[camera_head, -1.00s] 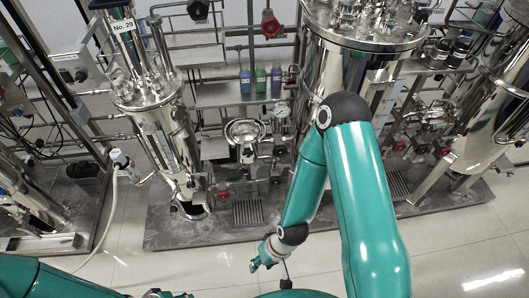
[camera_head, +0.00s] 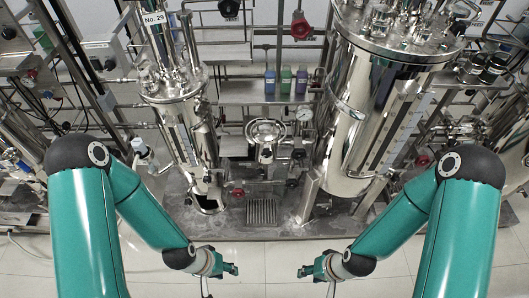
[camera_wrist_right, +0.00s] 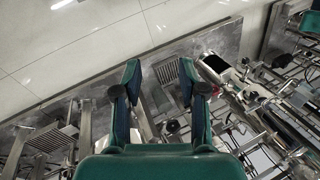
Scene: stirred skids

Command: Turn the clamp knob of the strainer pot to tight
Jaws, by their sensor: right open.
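A small steel vessel with a round lid (camera_head: 265,131), which looks like the strainer pot, stands low between two tall steel tanks in the head view. Small dark knobs show beside it, including a black one (camera_head: 298,154); I cannot tell which is the clamp knob or how it is turned. My left gripper (camera_head: 233,269) is in front of the skid, clear of the pot; its finger gap is unclear. My right gripper (camera_head: 303,271) is also in front of the skid, apart from the pot. In the right wrist view my right gripper (camera_wrist_right: 159,68) is open and empty.
A tall tank (camera_head: 190,120) stands left of the pot and a larger tank (camera_head: 355,115) right of it. Coloured bottles (camera_head: 286,82) sit on a shelf behind. Red valve knobs (camera_head: 237,192) sit low at the front. The pale floor (camera_head: 270,265) in front is clear.

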